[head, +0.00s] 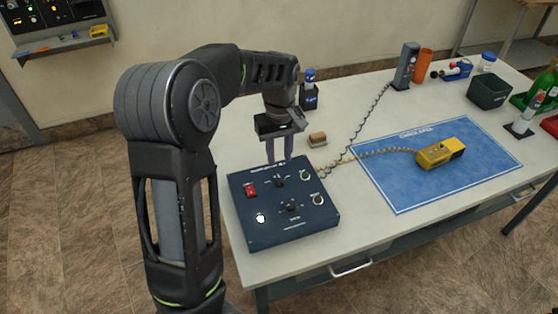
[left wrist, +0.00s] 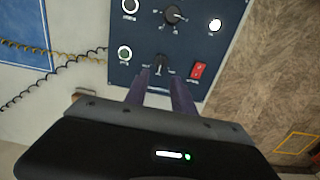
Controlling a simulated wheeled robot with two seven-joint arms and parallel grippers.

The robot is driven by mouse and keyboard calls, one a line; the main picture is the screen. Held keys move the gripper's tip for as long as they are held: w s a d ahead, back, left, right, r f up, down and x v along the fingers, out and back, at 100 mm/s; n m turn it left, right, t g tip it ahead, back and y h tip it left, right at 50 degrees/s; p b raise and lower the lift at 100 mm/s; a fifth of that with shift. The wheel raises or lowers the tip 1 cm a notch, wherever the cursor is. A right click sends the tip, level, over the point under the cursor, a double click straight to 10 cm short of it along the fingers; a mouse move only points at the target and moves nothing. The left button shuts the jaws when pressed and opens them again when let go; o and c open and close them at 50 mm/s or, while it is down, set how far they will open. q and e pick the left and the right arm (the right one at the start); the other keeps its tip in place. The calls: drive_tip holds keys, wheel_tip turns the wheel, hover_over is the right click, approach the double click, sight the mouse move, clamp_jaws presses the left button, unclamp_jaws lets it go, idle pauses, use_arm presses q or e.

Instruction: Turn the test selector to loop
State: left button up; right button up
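A dark blue control box (head: 240,228) stands on the near left of the table. It carries two black knobs, one toward the back (head: 279,181) and one toward the front (head: 292,206). Their labels are too small to read, so I cannot tell which is the test selector. My left gripper (head: 279,160) points down above the box's back edge, its two fingers apart and nothing held. In the left wrist view the back knob (left wrist: 161,65) shows just beyond and between the fingertips (left wrist: 160,78); contact cannot be told. The front knob (left wrist: 173,15) lies farther off. My right gripper is not in view.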

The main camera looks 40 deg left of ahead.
sight(280, 178)
use_arm(q)
drive_tip(key=shift+s+d+r, duration=0.15)
drive_tip(key=shift+s+d, duration=0.05)
drive_tip(key=shift+s, duration=0.05)
drive_tip(key=shift+w+f+p, duration=0.1)
drive_tip(key=shift+f+p, duration=0.4)
drive_tip(key=shift+f, duration=3.5)
drive_tip(key=shift+c, duration=0.5)
clamp_jaws()
